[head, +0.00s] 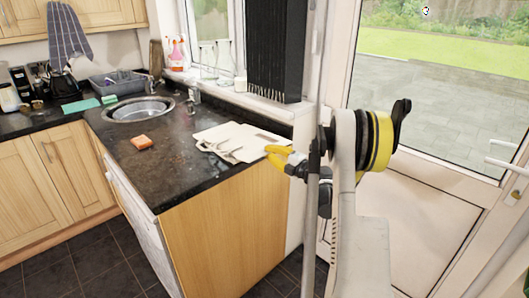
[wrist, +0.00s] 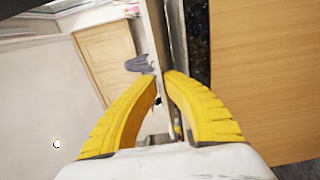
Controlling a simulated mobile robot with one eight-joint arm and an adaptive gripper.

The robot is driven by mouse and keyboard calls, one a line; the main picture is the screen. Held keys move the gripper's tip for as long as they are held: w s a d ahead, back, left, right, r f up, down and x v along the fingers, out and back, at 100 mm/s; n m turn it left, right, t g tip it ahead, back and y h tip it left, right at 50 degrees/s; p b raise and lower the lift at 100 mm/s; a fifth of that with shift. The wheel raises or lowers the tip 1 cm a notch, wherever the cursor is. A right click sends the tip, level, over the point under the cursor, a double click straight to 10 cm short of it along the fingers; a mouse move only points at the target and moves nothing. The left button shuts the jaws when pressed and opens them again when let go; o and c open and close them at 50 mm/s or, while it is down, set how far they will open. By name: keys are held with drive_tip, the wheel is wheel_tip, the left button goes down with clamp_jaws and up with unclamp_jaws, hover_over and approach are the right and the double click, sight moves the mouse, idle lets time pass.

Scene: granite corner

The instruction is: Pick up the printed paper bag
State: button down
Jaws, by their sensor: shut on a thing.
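The printed paper bag (head: 232,140) is a pale, flat shape at the right end of the dark worktop in the head view, with what look like handles towards its left. Any print is too small to make out. My gripper (head: 269,153) is at the bag's right end, its yellow fingers shut on it near the worktop's edge. In the wrist view my gripper (wrist: 162,74) has its fingertips close together, with a thin pale strip, likely the bag seen edge-on, running up between them. I cannot tell whether the bag is clear of the worktop.
An orange block (head: 142,142) lies on the worktop (head: 165,175) left of the bag. A round sink (head: 140,110) and a grey dish rack (head: 117,83) are further back. Spray bottles (head: 178,53) stand on the windowsill. A glazed door (head: 440,110) is at right.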

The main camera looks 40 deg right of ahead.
drive_tip(key=s+r, duration=0.4)
drive_tip(key=s, duration=0.7)
drive_tip(key=shift+d+p, duration=0.4)
drive_tip(key=shift+d, duration=0.05)
drive_tip(key=shift+w, duration=0.1)
drive_tip(key=w+a+r, duration=0.1)
drive_tip(key=w+a, duration=0.5)
drive_tip(key=a, duration=0.3)
drive_tip(key=w+a+r, duration=0.1)
drive_tip(key=w+a, duration=0.4)
drive_tip(key=a, duration=0.4)
drive_tip(key=a+r+m+h, duration=0.1)
drive_tip(key=a, duration=2.2)
drive_tip(key=shift+s+a+r+h, duration=0.2)
drive_tip(key=shift+a+r+h, duration=0.05)
drive_tip(key=shift+a+h, duration=0.1)
